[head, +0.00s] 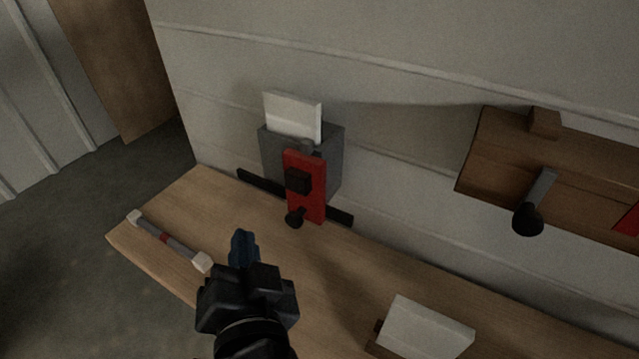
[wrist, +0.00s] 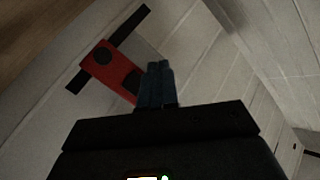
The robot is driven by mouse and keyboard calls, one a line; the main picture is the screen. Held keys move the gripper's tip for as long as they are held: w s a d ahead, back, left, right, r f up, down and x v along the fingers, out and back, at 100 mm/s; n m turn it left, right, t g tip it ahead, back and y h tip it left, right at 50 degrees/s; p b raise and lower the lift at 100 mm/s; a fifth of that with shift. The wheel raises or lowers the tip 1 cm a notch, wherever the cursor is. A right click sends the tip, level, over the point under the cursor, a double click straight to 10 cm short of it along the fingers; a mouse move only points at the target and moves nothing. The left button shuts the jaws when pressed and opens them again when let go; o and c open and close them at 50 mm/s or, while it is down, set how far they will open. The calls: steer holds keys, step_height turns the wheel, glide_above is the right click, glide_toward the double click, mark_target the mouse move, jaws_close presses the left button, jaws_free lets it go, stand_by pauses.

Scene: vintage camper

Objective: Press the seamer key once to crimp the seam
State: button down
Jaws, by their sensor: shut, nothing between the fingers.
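The seamer appears to be the grey box (head: 332,165) against the wall, with a red front plate (head: 316,197). A square black block (head: 298,181) sits on the plate and a round black knob (head: 294,217) is at its lower end. I cannot tell which of these is the key. My gripper (head: 242,240) has blue fingers, shut and empty, above the bench, left of and below the red plate in the head view.
A white slab (head: 293,115) stands at the top of the grey box. A dark bar (head: 338,215) runs behind the plate. A rod with pale ends (head: 178,249) lies on the wooden bench (head: 190,205). A white block (head: 430,330) and a wall-side wooden box (head: 500,165) with a black-knobbed lever (head: 528,219) are to the right.

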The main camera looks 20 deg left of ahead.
steer(key=shift+w, duration=0.1)
steer(key=p, duration=0.3)
glide_toward(288, 184)
steer(key=shift+w+a+f, duration=0.2)
steer(key=shift+w+a, duration=0.3)
steer(key=shift+a, duration=0.25)
steer(key=shift+w+a+f, duration=0.15)
steer(key=shift+w+a, duration=0.3)
steer(key=shift+a, duration=0.3)
steer(key=shift+w+a+f, duration=0.2)
steer(key=shift+w+a, duration=0.3)
steer(key=shift+a, duration=0.25)
steer(key=shift+w, duration=0.15)
steer(key=shift+w, duration=0.25)
steer(key=shift+w+d, duration=0.1)
steer(key=shift+w, duration=0.55)
stand_by(1.3)
steer(key=shift+s, duration=1.05)
